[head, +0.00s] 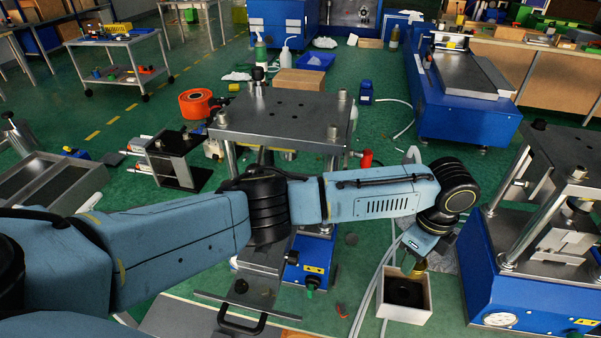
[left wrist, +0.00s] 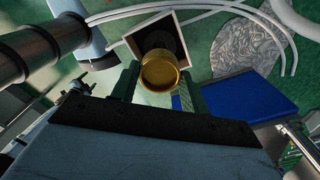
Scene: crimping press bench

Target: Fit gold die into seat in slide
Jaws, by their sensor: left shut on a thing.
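The gold die (head: 419,266) is in my left gripper (head: 413,259), above an open white box with a dark inside (head: 428,312). In the left wrist view the gold die (left wrist: 160,74) is a round, hollow-looking cup between the two fingers of my left gripper (left wrist: 158,84), which is shut on it. The box (left wrist: 128,38) shows behind it. The slide (head: 262,288) is a grey metal plate with a black handle (head: 242,323), at the front of the middle press. My left arm covers part of this press, and I cannot make out the seat. My right gripper is not in view.
The middle press (head: 280,115) has a grey top plate on posts. Another press with a blue base (head: 510,297) stands close to the right of the box. Pale hoses (head: 376,275) run left of the box. A blue machine (head: 460,110) stands behind.

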